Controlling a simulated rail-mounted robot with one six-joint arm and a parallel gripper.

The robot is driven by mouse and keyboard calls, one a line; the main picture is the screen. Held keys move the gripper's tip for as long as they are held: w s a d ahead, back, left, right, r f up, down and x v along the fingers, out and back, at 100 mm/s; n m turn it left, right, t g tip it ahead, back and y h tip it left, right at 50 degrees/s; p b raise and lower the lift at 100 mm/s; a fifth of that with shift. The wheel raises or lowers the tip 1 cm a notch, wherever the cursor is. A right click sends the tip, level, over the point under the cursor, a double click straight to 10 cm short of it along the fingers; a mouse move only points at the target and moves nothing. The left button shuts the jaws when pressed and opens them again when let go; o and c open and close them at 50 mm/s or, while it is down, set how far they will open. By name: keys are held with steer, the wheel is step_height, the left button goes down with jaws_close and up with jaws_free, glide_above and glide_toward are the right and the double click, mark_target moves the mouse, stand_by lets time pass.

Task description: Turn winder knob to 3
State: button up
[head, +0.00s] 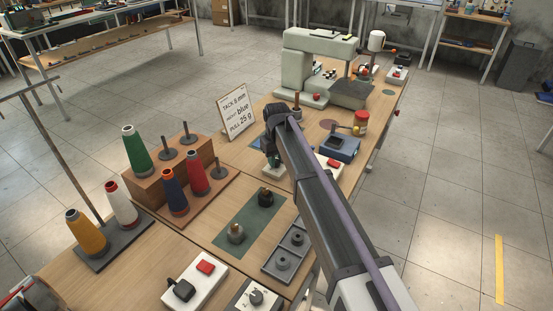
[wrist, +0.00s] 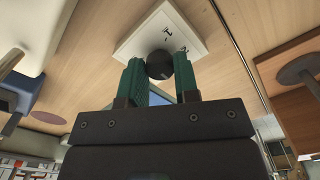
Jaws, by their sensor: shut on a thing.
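My gripper (wrist: 158,70) shows in the wrist view with its two green fingers on either side of a dark round knob (wrist: 160,64), shut on it. The knob stands on a pale square plate (wrist: 150,35) with dark dial marks; the fingers and knob hide part of the dial, and I cannot read which number the knob points to. In the head view my gripper (head: 271,152) is above a small pale box (head: 273,170) at mid-table; the knob and fingertips are hidden there by my arm.
A second dial knob (head: 256,297) is at the front edge. A sign card (head: 237,112) stands left of my arm, and thread cones, including a green one (head: 137,152), stand further left. A blue device (head: 340,148) and a sewing machine (head: 318,52) lie beyond.

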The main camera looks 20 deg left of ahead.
mark_target(277, 161)
steer(key=shift+n, duration=0.3)
steer(key=o, duration=0.9)
steer(key=shift+o, duration=0.2)
step_height(277, 161, up, 11)
steer(key=p, duration=1.1)
steer(key=shift+f, duration=0.15)
